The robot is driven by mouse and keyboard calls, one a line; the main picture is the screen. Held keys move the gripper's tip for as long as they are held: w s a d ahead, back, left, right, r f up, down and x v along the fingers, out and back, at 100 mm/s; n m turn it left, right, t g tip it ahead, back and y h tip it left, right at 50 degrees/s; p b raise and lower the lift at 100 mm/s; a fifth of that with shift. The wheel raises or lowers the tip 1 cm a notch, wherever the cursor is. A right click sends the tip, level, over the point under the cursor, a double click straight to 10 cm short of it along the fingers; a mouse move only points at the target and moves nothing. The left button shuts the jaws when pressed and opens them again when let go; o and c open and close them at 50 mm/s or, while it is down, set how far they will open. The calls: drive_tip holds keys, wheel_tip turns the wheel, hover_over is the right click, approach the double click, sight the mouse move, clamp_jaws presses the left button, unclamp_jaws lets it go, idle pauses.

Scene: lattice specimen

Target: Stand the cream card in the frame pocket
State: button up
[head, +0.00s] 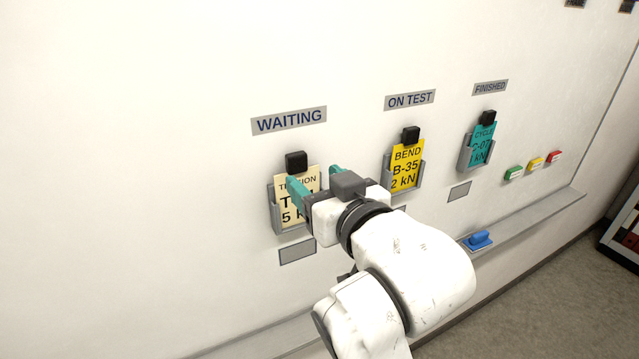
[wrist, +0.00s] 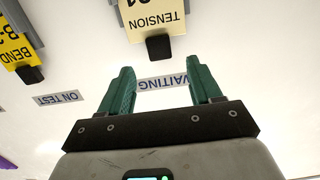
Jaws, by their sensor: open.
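The cream card (head: 298,205), printed TENSION, stands in a grey wall pocket (head: 274,214) under the WAITING sign. A black block (head: 296,161) is at its top edge. In the wrist view, which is upside down, the card (wrist: 152,22) and its black block (wrist: 159,48) show beyond the fingertips. My gripper (head: 314,177) has two teal fingers, spread apart and empty. In the head view it is in front of the card and covers part of its right side. In the wrist view the fingers (wrist: 160,75) frame the WAITING sign. I cannot tell which pocket is the frame pocket.
A yellow BEND card (head: 405,165) stands in the pocket under ON TEST, and a teal CYCLE card (head: 483,145) under FINISHED. Coloured buttons (head: 534,164) are at the right. A ledge (head: 540,208) below holds a blue object (head: 478,240). The wall left of WAITING is bare.

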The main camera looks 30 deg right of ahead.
sight(299, 162)
drive_tip(key=w, duration=0.2)
drive_tip(key=w+b, duration=0.1)
drive_tip(key=w, duration=0.2)
drive_tip(key=w+b, duration=0.1)
drive_tip(key=w, duration=0.1)
drive_tip(key=shift+w+f, duration=0.3)
drive_tip(key=shift+f, duration=0.1)
drive_tip(key=shift+r, duration=0.15)
drive_tip(key=shift+r, duration=0.1)
drive_tip(key=shift+c, duration=0.3)
